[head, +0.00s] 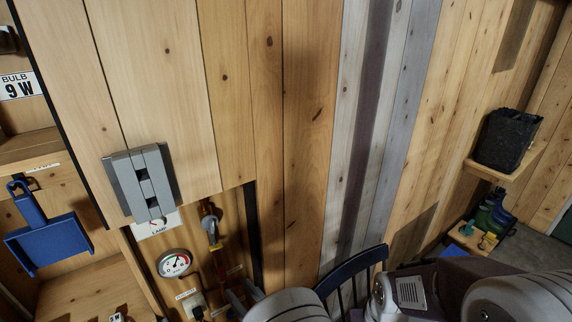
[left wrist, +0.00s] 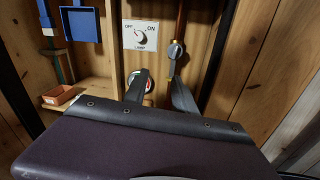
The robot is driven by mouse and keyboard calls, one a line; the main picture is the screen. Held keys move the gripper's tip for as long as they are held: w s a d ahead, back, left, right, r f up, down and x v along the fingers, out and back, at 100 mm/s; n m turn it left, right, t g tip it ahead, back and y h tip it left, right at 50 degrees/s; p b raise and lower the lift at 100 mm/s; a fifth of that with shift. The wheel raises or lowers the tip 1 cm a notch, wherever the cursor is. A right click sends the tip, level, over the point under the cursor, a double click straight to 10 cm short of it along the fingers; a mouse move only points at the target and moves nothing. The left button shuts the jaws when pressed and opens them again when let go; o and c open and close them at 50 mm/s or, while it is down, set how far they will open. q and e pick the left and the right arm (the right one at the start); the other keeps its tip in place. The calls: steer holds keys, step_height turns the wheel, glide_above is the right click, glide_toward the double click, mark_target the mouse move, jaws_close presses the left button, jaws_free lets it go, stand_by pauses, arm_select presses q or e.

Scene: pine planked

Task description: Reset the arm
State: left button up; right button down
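My left gripper (left wrist: 157,80) shows in the left wrist view as two dark grey fingers beyond a dark housing with a screwed strip. The fingertips are apart with nothing between them. They are in front of the lower wall, where a round gauge (left wrist: 135,77) is partly hidden by the left finger. My right gripper is not in view; another pale part of mine is at the lower right.
Above the gauge (head: 173,263) are a lamp dial plate (left wrist: 140,35) and a grey switch box (head: 143,185). A valve (head: 211,228) is nearby. A blue dustpan (head: 48,243) hangs left. A dark chair (head: 350,268) stands at bottom centre, and a black bin (head: 507,140) sits on a right shelf.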

arm_select(q)
steer(key=a+n+g+y+b, duration=0.2)
steer(key=a+n+g+y, duration=0.2)
steer(key=a+n+g, duration=0.7)
steer(key=s+a+f+n+g+h+b, duration=0.2)
steer(key=s+a+f+n+g+h, duration=0.4)
steer(key=s+a, duration=0.45)
steer(key=s+d+f+n+h+b, duration=0.25)
steer(key=d+f+n+h, duration=0.2)
steer(key=f+n, duration=0.25)
steer(key=w+d+f+n+t+h+p, duration=0.1)
steer(key=w+d+f+n+t+h, duration=0.1)
steer(key=w+d+n+t+h, duration=0.2)
steer(key=w+d+n+h, duration=0.1)
steer(key=w+d, duration=0.2)
steer(key=d, duration=0.1)
steer(key=shift+w+f+n+t, duration=0.25)
steer(key=shift+w+n+t, duration=0.05)
steer(key=shift+w+n, duration=0.1)
